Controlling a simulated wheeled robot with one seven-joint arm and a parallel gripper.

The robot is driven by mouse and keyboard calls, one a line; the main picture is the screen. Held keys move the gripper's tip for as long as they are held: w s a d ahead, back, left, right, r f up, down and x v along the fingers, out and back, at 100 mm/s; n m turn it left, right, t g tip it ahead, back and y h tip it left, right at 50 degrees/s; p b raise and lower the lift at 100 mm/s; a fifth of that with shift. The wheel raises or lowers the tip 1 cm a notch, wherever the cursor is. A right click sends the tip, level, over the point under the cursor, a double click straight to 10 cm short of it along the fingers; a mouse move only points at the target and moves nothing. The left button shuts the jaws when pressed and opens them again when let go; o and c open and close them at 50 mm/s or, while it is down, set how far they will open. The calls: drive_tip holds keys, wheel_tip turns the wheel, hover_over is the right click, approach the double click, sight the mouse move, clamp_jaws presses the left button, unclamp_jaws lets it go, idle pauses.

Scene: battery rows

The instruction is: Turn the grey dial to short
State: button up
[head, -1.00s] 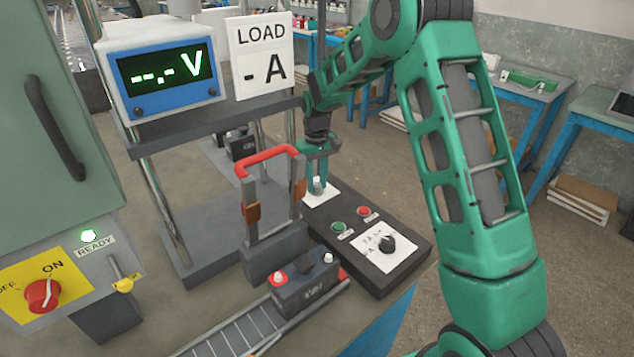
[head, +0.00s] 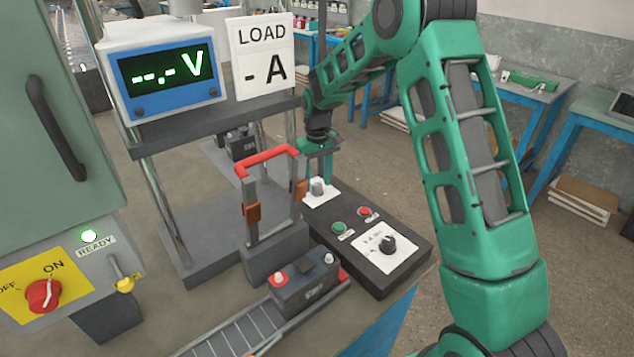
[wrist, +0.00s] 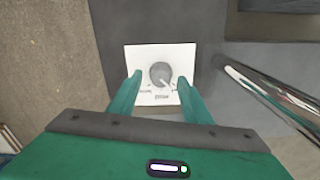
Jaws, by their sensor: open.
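The grey dial (head: 318,187) sits on a white plate (head: 330,193) at the far end of the dark control box. In the wrist view the dial (wrist: 161,74) shows a pale pointer mark toward the lower right. Small labels stand around it, too small to read surely. My gripper (wrist: 160,80) is open, with one green finger on each side of the dial in that view. In the head view my gripper (head: 316,168) is just above the dial, apparently clear of it and holding nothing.
A red-handled switch (head: 265,158) stands close left of my gripper. A battery (head: 305,285) sits below it. A shiny post (wrist: 262,92) is right in the wrist view.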

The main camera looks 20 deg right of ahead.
sight(317, 184)
wheel_tip(317, 184, up, 10)
idle(0.4)
